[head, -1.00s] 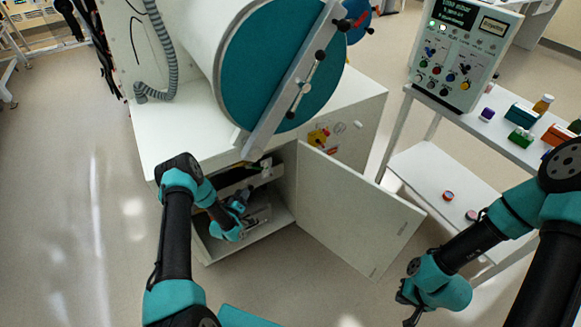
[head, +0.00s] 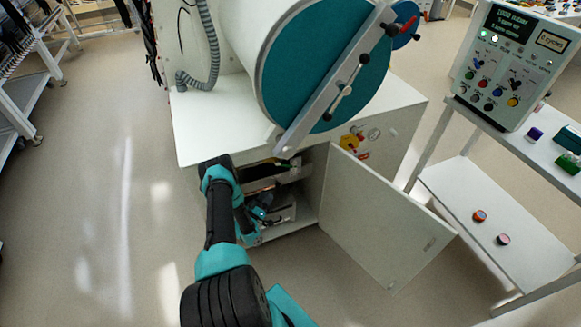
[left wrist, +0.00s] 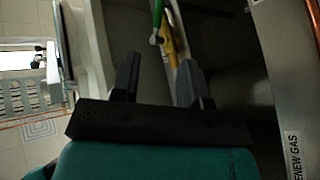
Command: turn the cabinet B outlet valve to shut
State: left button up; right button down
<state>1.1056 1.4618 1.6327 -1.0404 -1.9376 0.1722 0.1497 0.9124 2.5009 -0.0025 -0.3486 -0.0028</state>
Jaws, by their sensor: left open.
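My left arm reaches into the open cabinet (head: 315,180) under the glovebox. My left gripper (head: 262,212) is inside the opening, partly hidden by my own arm. In the left wrist view, its two fingers (left wrist: 158,78) are apart with nothing between them. Just beyond the fingertips are a green handle-like part (left wrist: 157,12) and a yellow part (left wrist: 169,46) with a small pale fitting between them. I cannot tell whether these belong to the outlet valve. No marking naming cabinet B is readable. My right gripper is out of view.
The cabinet door (head: 375,215) stands open to the right of the opening. A white cart (head: 480,185) stands at the right.

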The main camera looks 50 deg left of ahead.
aim_at(287, 166)
pick_arm(q)
jog(key=shift+w, duration=0.1)
jog(key=x, duration=1.7)
jog(key=shift+w, duration=0.15)
jog(key=shift+c, duration=0.2)
grip_shut()
